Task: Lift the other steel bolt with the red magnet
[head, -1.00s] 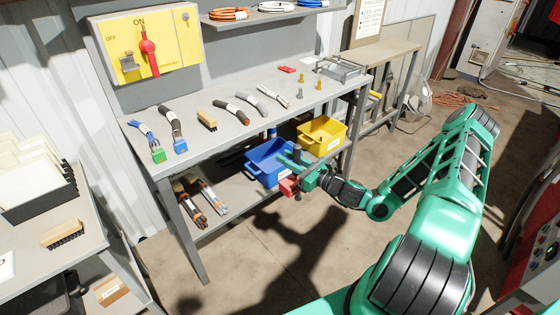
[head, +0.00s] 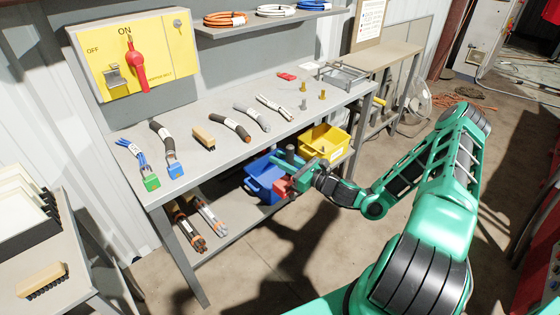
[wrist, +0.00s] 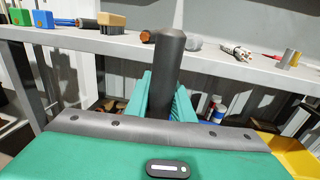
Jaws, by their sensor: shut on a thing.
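My gripper (head: 298,166) is shut on the dark upright handle of the red magnet (head: 283,187). In the head view the magnet's red block hangs below the jaws, in front of the blue bin. In the wrist view the handle (wrist: 165,80) stands upright between the green fingers (wrist: 182,103), and the red block is hidden. A grey steel bolt (head: 303,103) stands on the workbench (head: 225,165), up and behind my gripper. Two brass-coloured bolts (head: 322,94) stand close to it. Small bolts also show in the wrist view (wrist: 287,57). My gripper is apart from all of them.
A blue bin (head: 262,172) and a yellow bin (head: 328,139) stand on the lower shelf near my gripper. Cable pieces, a brush (head: 204,138) and a metal tray (head: 347,74) lie on the bench. The bench's front edge lies between my gripper and the bolts. Open floor lies in front.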

